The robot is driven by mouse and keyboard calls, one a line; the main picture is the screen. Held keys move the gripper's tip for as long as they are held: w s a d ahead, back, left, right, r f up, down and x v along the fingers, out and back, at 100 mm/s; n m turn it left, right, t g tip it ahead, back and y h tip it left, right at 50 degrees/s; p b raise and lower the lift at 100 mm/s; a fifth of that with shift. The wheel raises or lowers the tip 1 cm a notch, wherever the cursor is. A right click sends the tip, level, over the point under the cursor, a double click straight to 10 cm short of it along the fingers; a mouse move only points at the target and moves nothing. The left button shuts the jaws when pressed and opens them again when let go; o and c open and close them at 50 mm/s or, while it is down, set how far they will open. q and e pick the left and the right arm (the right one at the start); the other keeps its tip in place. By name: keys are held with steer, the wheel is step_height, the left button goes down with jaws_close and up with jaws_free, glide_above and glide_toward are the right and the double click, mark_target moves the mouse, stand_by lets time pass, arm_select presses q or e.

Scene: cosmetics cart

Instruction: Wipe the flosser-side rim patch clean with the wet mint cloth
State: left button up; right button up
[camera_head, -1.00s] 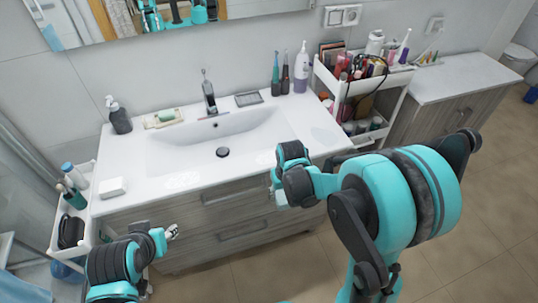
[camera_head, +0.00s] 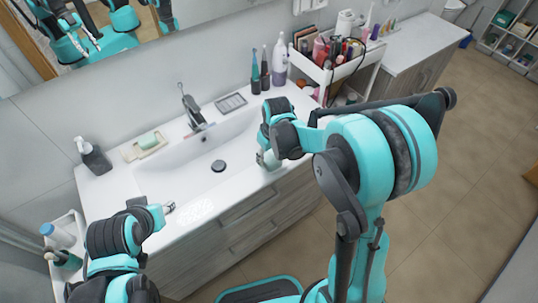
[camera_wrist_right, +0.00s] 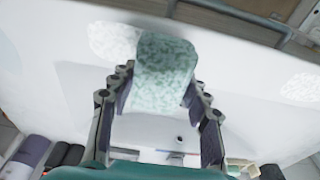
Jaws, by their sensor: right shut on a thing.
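The mint cloth (camera_wrist_right: 165,65), pale with a mottled green pattern, is held between the fingers of my right gripper (camera_wrist_right: 155,95). The gripper is shut on it at the front rim of the white washbasin (camera_head: 150,185). In the wrist view a whitish speckled patch (camera_wrist_right: 112,40) shows on the rim beside the cloth, partly covered by it. A second speckled patch (camera_wrist_right: 302,88) lies farther right there; it also shows in the head view (camera_head: 200,210). The cloth (camera_head: 269,160) shows small under the right gripper (camera_head: 268,152). My left gripper (camera_head: 168,208) is near the left front rim; its fingers are unclear.
Dark and teal upright devices (camera_head: 260,72) and a lilac bottle (camera_head: 279,60) stand at the basin's back right. A soap dish (camera_head: 146,146) and a dark pump bottle (camera_head: 94,157) are at back left. A filled cart (camera_head: 335,55) stands right.

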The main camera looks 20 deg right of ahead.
step_height(320, 180, down, 3)
steer(key=shift+w+a+r+b, duration=0.1)
steer(key=shift+w+b, duration=0.05)
steer(key=shift+b, duration=0.6)
steer(key=shift+d+f, duration=0.2)
steer(key=shift+f, duration=0.1)
steer(key=shift+w+d+r+b, duration=0.15)
steer(key=shift+w+d, duration=0.35)
steer(key=shift+d, duration=0.95)
steer(key=shift+w+d+b, duration=0.1)
steer(key=shift+w+d, duration=0.45)
steer(key=shift+d, duration=0.9)
steer(key=shift+w+d+r+b, duration=0.15)
steer(key=shift+w+d, duration=0.35)
steer(key=shift+d, duration=0.95)
steer(key=shift+f, duration=0.1)
steer(key=shift+f+b, duration=0.65)
steer(key=shift+f, duration=0.1)
